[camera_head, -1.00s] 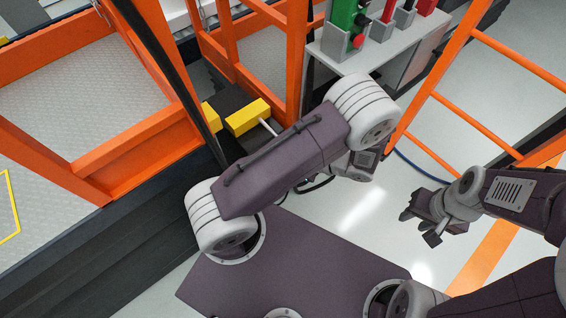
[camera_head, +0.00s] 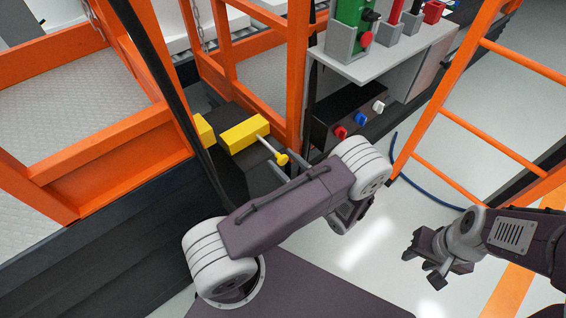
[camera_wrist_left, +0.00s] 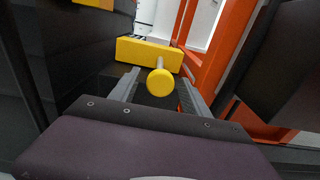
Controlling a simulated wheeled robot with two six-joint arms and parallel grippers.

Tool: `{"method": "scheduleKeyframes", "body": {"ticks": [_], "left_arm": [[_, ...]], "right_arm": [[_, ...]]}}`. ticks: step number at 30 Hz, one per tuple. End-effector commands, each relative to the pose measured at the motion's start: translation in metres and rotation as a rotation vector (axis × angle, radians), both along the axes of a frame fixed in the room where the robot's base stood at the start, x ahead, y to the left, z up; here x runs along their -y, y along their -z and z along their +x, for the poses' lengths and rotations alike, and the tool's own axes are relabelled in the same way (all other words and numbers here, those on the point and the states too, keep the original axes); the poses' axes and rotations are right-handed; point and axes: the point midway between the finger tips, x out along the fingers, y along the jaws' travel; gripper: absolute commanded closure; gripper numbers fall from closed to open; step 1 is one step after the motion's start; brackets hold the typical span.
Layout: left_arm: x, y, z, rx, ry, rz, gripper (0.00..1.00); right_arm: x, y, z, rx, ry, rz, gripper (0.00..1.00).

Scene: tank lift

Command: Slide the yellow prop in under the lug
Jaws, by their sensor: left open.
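The yellow prop (camera_head: 245,135) is a yellow block with a pale rod and a round yellow knob, resting on a dark ledge beside the orange frame. In the left wrist view, the prop's block (camera_wrist_left: 150,51) lies ahead, with its knob (camera_wrist_left: 160,82) facing me. My left gripper (camera_head: 281,165) is open, its two grey fingers on either side of the knob in the wrist view (camera_wrist_left: 157,90); I cannot tell whether they touch it. My right gripper (camera_head: 425,264) is open and empty over the floor at right. I cannot clearly make out the lug.
Another yellow piece (camera_head: 204,131) sits just left of the prop, partly behind a black post. A dark panel with red, blue and white knobs (camera_head: 361,118) stands behind my left arm. An orange ladder-like frame (camera_head: 455,125) stands at right. A blue hose (camera_head: 425,197) lies on open floor.

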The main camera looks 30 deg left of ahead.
Motion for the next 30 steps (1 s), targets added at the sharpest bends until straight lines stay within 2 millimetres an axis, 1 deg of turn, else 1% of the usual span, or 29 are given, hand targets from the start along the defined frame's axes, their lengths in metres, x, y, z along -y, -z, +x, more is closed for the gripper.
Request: {"method": "scheduleKeyframes", "body": {"ticks": [3,8,9,11,12,14,15,30], "left_arm": [[-0.0040,-0.0002,0.0016,0.001,0.000,0.000,0.45],[-0.0039,-0.0005,0.0015,0.001,0.000,0.000,0.45],[-0.0039,-0.0005,0.0015,0.001,0.000,0.000,0.51],[-0.0038,-0.0005,0.0015,0.001,0.000,0.000,0.67],[-0.0038,-0.0005,0.0015,0.001,0.000,0.000,0.78],[-0.0038,-0.0004,0.0015,0.001,0.000,0.000,0.95],[-0.0038,-0.0004,0.0015,0.001,0.000,0.000,1.00],[-0.0037,-0.0001,0.0013,0.001,-0.001,-0.001,1.00]], "right_arm": [[0.0000,0.0014,-0.0001,0.000,0.000,0.000,0.64],[0.0000,0.0009,-0.0001,0.000,0.000,0.000,0.64],[0.0000,0.0009,-0.0001,0.000,0.000,0.000,0.64],[0.0000,0.0009,0.0000,0.000,0.000,0.000,0.64],[0.0000,0.0009,0.0000,0.000,0.000,0.000,0.64],[0.0000,0.0009,0.0000,0.000,0.000,0.000,0.64],[0.0000,0.0009,-0.0001,0.000,0.000,0.000,0.64],[0.0000,0.0010,-0.0001,0.000,0.000,0.000,0.64]]}}
